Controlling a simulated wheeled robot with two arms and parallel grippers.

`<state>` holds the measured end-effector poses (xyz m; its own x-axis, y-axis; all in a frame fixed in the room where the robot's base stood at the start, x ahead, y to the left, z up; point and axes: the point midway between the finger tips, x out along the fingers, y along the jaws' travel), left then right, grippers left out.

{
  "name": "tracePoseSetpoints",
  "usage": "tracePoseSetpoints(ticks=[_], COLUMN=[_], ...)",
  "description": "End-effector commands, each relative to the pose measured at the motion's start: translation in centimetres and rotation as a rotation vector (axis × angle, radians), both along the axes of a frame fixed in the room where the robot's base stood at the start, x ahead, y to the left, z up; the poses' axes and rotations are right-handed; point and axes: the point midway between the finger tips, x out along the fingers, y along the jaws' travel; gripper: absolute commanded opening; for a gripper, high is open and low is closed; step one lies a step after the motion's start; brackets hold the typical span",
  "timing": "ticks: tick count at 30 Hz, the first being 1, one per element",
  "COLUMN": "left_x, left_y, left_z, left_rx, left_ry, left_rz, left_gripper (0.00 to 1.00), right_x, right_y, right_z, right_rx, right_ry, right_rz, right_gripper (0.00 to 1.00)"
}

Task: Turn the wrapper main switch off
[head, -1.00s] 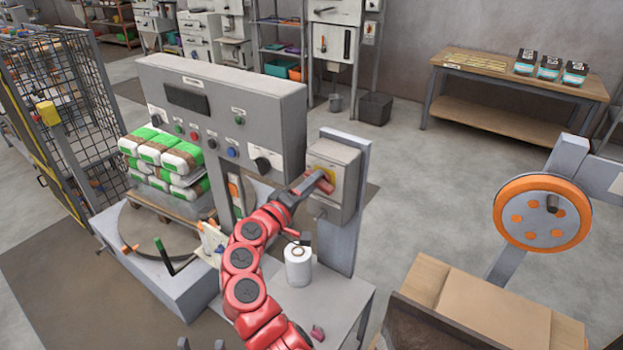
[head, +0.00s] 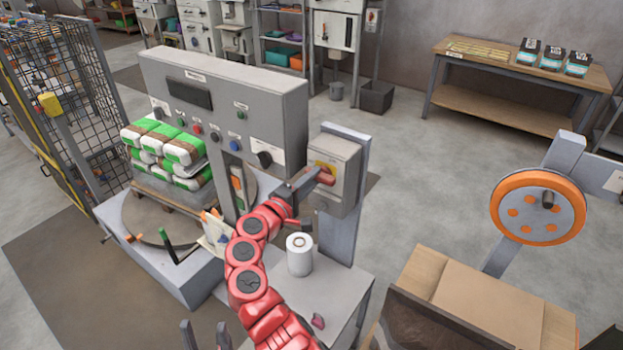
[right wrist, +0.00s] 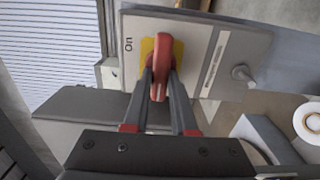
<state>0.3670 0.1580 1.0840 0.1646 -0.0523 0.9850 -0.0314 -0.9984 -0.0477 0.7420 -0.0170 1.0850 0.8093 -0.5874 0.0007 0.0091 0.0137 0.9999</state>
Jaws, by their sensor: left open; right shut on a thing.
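The wrapper main switch is a red handle (head: 325,177) on a yellow plate, on the front of a grey box (head: 338,200) on a post. In the right wrist view the red handle (right wrist: 161,68) stands lengthwise between my fingers, with the word "On" on the box face to its left. My right gripper (head: 314,179) is shut on the handle; its fingertips (right wrist: 161,75) touch both sides and hide part of the yellow plate. My left gripper (head: 205,335) is open and empty at the bottom edge of the head view, well away from the switch.
The wrapper's control panel (head: 215,95) stands left of the switch box. Wrapped bags (head: 165,150) sit on the turntable. A white roll (head: 299,255) stands on the grey table below the switch. A cardboard box (head: 480,300) and an orange reel (head: 538,207) are at right.

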Motion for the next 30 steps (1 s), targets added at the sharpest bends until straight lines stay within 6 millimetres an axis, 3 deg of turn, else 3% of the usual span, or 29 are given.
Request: tracePoseSetpoints(ticks=[5,6,10,30], left_x=[0.00,0.00,-0.01,-0.01], left_y=[0.00,0.00,0.00,0.00], left_z=[0.01,0.01,0.01,0.01], left_rx=[0.000,0.000,0.000,0.000], left_ry=[0.000,0.000,0.000,0.000], left_rz=[0.000,0.000,0.000,0.000], left_gripper=[0.55,0.55,0.55,0.55], right_x=[0.04,0.04,0.04,0.02], right_y=[-0.30,-0.31,-0.30,-0.11], right_z=[0.16,0.16,0.11,0.01], right_rx=[-0.003,-0.003,-0.002,0.001], right_ry=[-0.003,-0.003,-0.001,-0.001], right_rz=[-0.006,-0.006,-0.006,-0.002], right_gripper=[0.00,0.32,0.55,0.55])
